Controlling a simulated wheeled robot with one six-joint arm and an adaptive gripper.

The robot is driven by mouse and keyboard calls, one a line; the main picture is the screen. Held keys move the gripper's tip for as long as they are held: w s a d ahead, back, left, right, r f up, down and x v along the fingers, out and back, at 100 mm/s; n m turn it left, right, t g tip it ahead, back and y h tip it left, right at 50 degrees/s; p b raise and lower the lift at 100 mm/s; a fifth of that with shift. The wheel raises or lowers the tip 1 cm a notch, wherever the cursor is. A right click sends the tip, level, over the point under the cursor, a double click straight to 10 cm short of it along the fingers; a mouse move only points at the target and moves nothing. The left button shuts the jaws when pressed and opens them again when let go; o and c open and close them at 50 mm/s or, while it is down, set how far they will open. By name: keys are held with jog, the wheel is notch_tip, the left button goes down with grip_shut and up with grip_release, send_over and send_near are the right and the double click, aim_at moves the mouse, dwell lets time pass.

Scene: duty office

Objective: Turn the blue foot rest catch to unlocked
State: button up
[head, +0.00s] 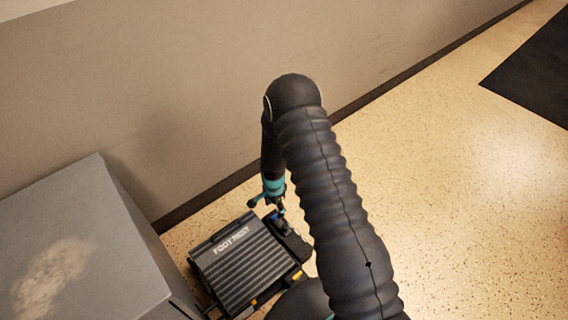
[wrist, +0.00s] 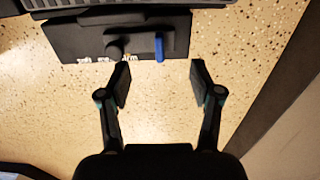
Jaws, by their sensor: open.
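The foot rest (head: 238,262) is a dark ribbed pad with "FOOT REST" lettering, low on the floor. Its catch is a blue lever (wrist: 159,48) on a black plate (wrist: 75,38) at the foot rest's side. In the head view the blue catch (head: 277,215) is small and partly hidden by my gripper. My gripper (wrist: 160,75) is open and empty, its two fingers spread below the blue lever in the wrist view, with the lever between their lines and nearer the right finger. I see no contact. White lettering on the plate is too small to read.
A grey cabinet (head: 75,240) stands left of the foot rest. A beige wall (head: 180,90) with a dark skirting runs behind. A dark round knob (wrist: 115,47) sits beside the blue lever. Speckled floor (head: 450,200) is clear to the right, up to a black mat (head: 530,75).

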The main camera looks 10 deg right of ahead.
jog(key=s+d+r+n+t, duration=0.1)
jog(key=d+r+n, duration=0.1)
jog(key=r, duration=2.2)
jog(key=shift+d+r+n+b, duration=0.35)
jog(key=shift+d+r+n, duration=0.05)
jog(key=shift+d, duration=0.2)
